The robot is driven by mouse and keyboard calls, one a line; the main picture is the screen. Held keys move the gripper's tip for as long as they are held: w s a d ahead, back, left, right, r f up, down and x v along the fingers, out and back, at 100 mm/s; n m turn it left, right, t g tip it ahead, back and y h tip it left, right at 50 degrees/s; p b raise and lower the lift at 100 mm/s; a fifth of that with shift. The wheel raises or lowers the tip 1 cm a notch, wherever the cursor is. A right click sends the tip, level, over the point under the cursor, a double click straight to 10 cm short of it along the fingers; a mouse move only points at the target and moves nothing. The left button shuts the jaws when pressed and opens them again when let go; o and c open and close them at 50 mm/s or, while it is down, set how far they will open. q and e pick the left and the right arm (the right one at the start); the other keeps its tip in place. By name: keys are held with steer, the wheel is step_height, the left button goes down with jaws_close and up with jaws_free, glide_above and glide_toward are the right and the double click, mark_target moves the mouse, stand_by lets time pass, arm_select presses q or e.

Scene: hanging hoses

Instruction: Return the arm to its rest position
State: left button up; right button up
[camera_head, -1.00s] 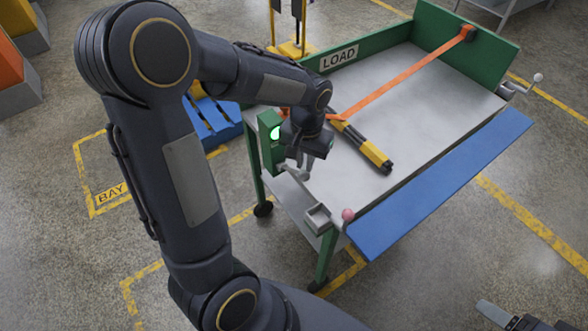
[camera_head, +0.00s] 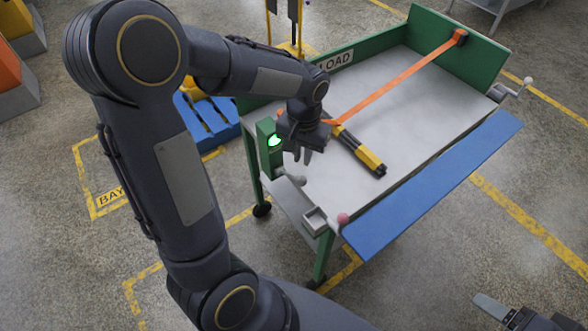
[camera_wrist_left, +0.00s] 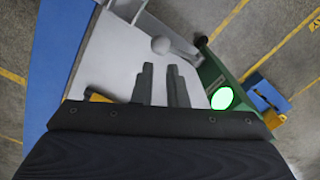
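My left arm comes in from the left in the head view. Its gripper (camera_head: 306,157) hangs above the near left corner of the cart's grey top (camera_head: 425,72), beside a green post with a lit green lamp (camera_head: 274,141). A lever with a grey knob (camera_head: 298,181) is just below the fingers, apart from them. In the left wrist view the two fingers (camera_wrist_left: 161,67) stand apart with nothing between them, and the knob (camera_wrist_left: 161,45) lies beyond them. Only part of my right gripper (camera_head: 496,311) shows at the lower right edge; its opening is unclear.
An orange strap (camera_head: 395,82) crosses the cart top over a yellow and black bar (camera_head: 362,155). A blue side panel (camera_head: 435,185) runs along the cart's near right side. A pink knob (camera_head: 343,219) and small tray (camera_head: 315,220) sit at the front corner. Floor in front is clear.

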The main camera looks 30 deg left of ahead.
arm_select(q)
steer(key=s+d+r+t+h, duration=0.2)
steer(key=s+r, duration=0.2)
steer(key=s, duration=0.4)
steer(key=s+d+r+t+h, duration=0.1)
steer(key=s+d+r+t, duration=0.1)
steer(key=s, duration=0.7)
step_height(320, 180, up, 2)
steer(key=shift+r+t+h, duration=0.2)
steer(key=shift+t+h, duration=0.2)
steer(key=shift+t, duration=0.4)
arm_select(e)
steer(key=shift+c, duration=0.2)
